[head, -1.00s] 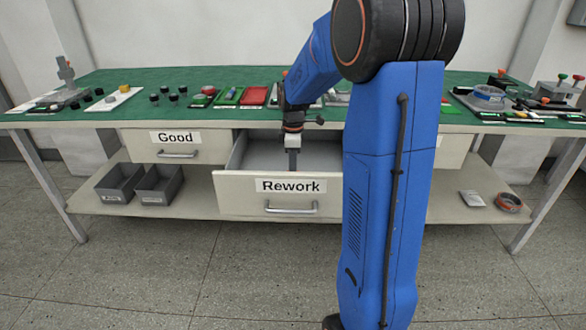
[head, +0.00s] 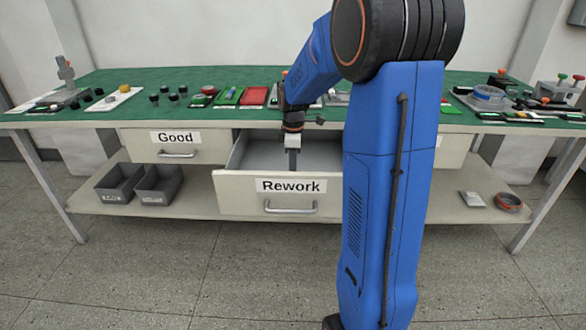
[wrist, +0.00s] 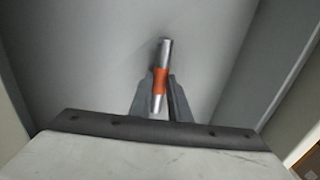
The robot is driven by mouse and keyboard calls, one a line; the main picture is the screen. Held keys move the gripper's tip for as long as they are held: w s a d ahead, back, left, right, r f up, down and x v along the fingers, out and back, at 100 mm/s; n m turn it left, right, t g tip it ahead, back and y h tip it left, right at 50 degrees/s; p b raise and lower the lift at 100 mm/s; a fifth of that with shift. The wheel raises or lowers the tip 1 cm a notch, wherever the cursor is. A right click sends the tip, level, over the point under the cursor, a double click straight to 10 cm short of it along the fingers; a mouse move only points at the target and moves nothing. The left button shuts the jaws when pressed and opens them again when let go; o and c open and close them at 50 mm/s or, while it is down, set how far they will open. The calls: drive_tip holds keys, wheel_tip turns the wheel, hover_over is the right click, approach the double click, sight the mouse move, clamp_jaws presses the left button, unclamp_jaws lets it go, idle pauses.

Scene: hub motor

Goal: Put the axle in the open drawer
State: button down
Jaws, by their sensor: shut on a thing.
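The axle (wrist: 166,50) is a short silver rod with an orange band, seen in the wrist view. My gripper (wrist: 160,88) is shut on it around the orange band. The open drawer, labelled Rework (head: 237,187), is pulled out from under the bench. In the head view my gripper (head: 292,168) points down inside the drawer opening; the axle cannot be made out there. In the wrist view the grey drawer floor (wrist: 80,60) lies beyond the axle, with drawer walls at both sides. I cannot tell whether the axle touches the floor.
A closed drawer labelled Good (head: 200,153) is to the left. The green bench top (head: 250,80) holds several small parts and trays. Two grey bins (head: 158,188) and an orange-and-grey ring (head: 508,202) sit on the lower shelf. My blue arm hides the drawer's right side.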

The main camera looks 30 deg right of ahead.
drive_tip(key=shift+f, duration=0.45)
idle(0.3)
idle(0.3)
drive_tip(key=c, duration=1.2)
unclamp_jaws()
drive_tip(key=shift+r, duration=3.5)
